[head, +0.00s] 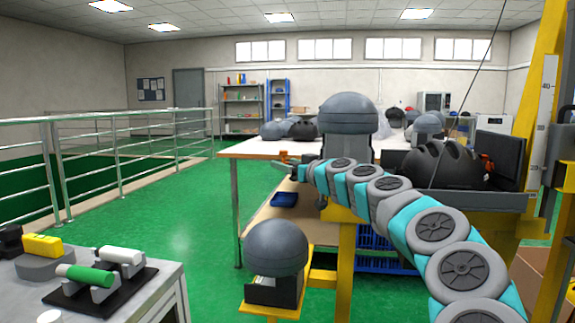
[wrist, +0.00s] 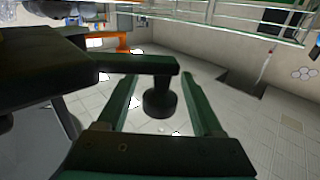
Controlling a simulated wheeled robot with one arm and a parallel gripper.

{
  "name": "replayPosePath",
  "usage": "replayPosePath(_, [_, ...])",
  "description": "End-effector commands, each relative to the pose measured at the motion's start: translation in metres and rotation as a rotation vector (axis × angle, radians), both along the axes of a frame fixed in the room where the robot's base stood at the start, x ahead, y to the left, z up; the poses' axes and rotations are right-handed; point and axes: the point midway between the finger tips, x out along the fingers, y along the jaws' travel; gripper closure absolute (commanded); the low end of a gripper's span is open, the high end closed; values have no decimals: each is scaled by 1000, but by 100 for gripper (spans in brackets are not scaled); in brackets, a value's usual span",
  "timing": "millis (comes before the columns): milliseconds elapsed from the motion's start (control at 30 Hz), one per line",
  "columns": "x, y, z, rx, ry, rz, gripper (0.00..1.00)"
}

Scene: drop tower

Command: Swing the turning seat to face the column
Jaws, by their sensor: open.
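In the head view a large grey domed form (head: 348,118) stands above a yellow post, beyond my arm. The seat under it is mostly hidden by my arm. The yellow column (head: 545,130) with a white scale rises at the right edge. In the wrist view my gripper (wrist: 158,78) is open, its two green fingers on either side of a black knob (wrist: 159,103). The knob hangs from a flat black bar (wrist: 140,63) that joins a larger dark block (wrist: 40,60). I cannot tell whether the fingers touch the knob.
A smaller grey dome (head: 276,248) sits on a low yellow bracket. A black helmet (head: 440,163) lies by the column. A bench (head: 155,305) with green and white cylinders stands at lower left. Railings (head: 120,165) run along the left. Green floor between is clear.

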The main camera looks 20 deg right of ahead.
Motion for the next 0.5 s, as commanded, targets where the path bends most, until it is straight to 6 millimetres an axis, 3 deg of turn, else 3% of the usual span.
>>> replayPosePath(233, [1, 0, 0, 0, 0, 0, 32])
replayPosePath(500, [1, 0, 0, -1, 0, -1, 61])
